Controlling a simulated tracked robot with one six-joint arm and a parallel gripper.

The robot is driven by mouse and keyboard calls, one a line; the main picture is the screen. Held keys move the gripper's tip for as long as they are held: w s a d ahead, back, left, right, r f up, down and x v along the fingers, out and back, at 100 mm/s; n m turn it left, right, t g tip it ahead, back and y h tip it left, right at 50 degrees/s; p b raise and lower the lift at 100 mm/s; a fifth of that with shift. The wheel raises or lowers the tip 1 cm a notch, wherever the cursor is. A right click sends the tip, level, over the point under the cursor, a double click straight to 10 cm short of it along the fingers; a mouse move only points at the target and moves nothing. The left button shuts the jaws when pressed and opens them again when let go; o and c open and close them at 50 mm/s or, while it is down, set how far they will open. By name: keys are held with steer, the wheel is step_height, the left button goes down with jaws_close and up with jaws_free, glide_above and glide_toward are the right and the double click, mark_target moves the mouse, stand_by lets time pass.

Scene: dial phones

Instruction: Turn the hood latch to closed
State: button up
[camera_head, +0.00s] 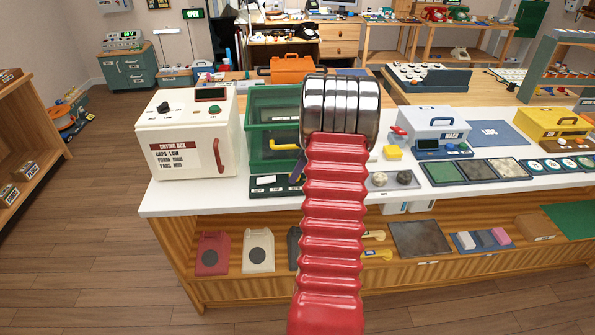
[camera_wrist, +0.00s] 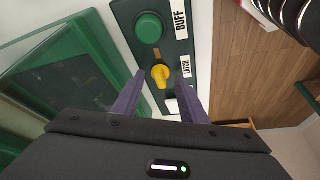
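The hood is a green box with a clear front (camera_head: 272,125) and a yellow handle, on the white counter left of my arm in the head view. Its green side shows at the left in the wrist view (camera_wrist: 70,75). The latch is a small yellow knob (camera_wrist: 160,75) on a dark green panel, next to a "LATCH" label. My gripper (camera_wrist: 158,82) is open, its two purple fingers on either side of the knob, near its base end; contact cannot be told. In the head view my red arm hides most of the gripper.
A green button (camera_wrist: 149,27) labelled "BUFF" sits on the same panel beyond the latch. A blue-grey case (camera_head: 430,125) and stone samples are to the right of my arm.

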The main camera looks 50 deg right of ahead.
steer(key=shift+c, duration=0.4)
jaws_close()
